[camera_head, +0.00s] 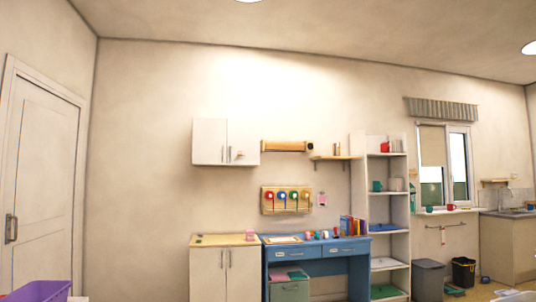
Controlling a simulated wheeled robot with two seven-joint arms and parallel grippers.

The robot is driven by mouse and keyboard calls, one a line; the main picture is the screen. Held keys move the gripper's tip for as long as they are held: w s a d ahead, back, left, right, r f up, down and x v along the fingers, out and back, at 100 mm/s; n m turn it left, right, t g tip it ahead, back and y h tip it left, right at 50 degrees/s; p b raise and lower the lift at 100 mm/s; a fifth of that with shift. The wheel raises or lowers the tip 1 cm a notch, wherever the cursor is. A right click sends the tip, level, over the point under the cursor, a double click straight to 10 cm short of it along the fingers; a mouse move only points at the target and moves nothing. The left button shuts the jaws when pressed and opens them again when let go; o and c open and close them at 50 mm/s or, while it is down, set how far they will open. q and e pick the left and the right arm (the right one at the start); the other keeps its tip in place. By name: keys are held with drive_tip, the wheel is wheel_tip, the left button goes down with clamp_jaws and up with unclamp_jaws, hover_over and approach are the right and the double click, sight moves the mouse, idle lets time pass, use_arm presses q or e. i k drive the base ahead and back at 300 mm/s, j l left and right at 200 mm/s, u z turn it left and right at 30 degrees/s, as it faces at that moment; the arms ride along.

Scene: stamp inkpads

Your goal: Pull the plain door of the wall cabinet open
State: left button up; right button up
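The white wall cabinet (225,163) hangs on the back wall, left of the middle of the view, some way off. It has two doors side by side, and both look shut. The left door (208,140) has a bare white face with a thin handle near its inner lower edge. The right door (245,138) has a similar handle and a small pale mark or object low on its face, too small to make out. Neither of my grippers is in view.
Below the cabinet stand a white base cabinet (224,277) with a wooden top and a blue desk (316,249). A tall open shelf (398,231) stands to the right. A purple bin (40,292) is at the lower left. A closed room door (41,180) is at far left.

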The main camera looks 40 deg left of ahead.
sight(209, 134)
drive_tip(key=u, duration=0.55)
drive_tip(key=i+j+u, duration=0.2)
drive_tip(key=i+u, duration=0.25)
drive_tip(key=i, duration=0.15)
drive_tip(key=i+j+u, duration=0.3)
drive_tip(key=i, duration=0.85)
drive_tip(key=i+l+u, duration=0.1)
drive_tip(key=i+u, duration=0.2)
drive_tip(key=i, duration=0.9)
drive_tip(key=i+z, duration=0.35)
drive_tip(key=i, duration=0.15)
drive_tip(key=i+z, duration=0.35)
drive_tip(key=i+j+z, duration=0.35)
drive_tip(key=i, duration=0.25)
drive_tip(key=i+l+z, duration=0.25)
drive_tip(key=i+z, duration=0.2)
drive_tip(key=i+l+z, duration=0.1)
drive_tip(key=i+z, duration=0.2)
drive_tip(key=z, duration=0.15)
drive_tip(key=i+j+z, duration=0.1)
drive_tip(key=i+z, duration=0.35)
